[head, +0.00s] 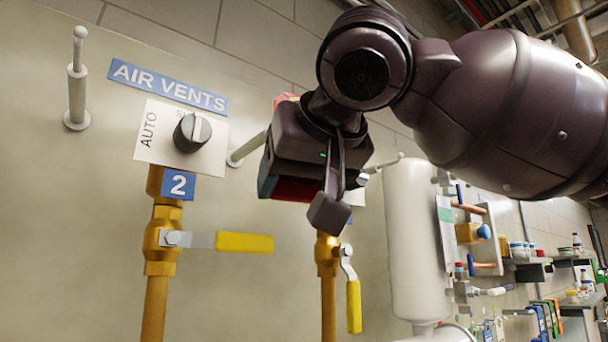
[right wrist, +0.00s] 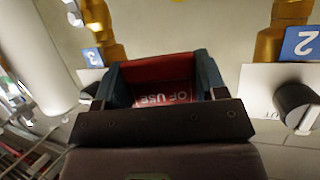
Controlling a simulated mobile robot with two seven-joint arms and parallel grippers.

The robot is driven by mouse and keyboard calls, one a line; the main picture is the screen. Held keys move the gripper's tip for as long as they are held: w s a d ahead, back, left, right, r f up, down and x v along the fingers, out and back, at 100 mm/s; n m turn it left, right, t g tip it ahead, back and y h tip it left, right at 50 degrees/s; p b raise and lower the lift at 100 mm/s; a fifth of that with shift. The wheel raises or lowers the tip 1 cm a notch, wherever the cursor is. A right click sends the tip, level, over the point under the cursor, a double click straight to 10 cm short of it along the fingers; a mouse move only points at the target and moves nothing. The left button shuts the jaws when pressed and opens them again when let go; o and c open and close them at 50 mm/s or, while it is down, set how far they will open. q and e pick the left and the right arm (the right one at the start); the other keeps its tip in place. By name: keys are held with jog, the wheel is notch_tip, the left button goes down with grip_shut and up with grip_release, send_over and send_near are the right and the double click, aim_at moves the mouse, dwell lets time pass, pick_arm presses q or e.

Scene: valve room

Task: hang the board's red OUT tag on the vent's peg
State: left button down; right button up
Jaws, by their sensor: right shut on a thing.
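My right gripper (head: 298,186) is in front of the vent panel, right of the selector marked 2. It is shut on the red OUT tag (head: 292,190), which shows dark red between the fingers. In the right wrist view, the tag (right wrist: 160,92) sits between the gripper's two fingers (right wrist: 160,78), with the words "OF USE" readable. A grey peg (head: 77,85) stands out of the panel at the upper left. A second peg (head: 245,149) is partly hidden behind my gripper. The tag is apart from the left peg. My left gripper is not in view.
The selector knob (head: 192,132) and yellow-handled valve 2 (head: 162,240) are left of my gripper. Another yellow-handled valve (head: 328,258) is below it. A white tank (head: 408,240) and cluttered shelves stand at right. The wall between the left peg and the lower left is bare.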

jog(key=shift+w+a+f+p, duration=0.1)
jog(key=shift+w+a+p, duration=0.1)
jog(key=shift+w+a, duration=0.25)
jog(key=shift+w+a+f+p, duration=0.15)
jog(key=shift+w+a, duration=0.1)
jog(key=shift+w, duration=0.3)
jog(key=shift+w+a+f+b, duration=0.3)
jog(key=shift+w+a+f, duration=0.05)
jog(key=shift+w, duration=0.1)
jog(key=o, duration=1)
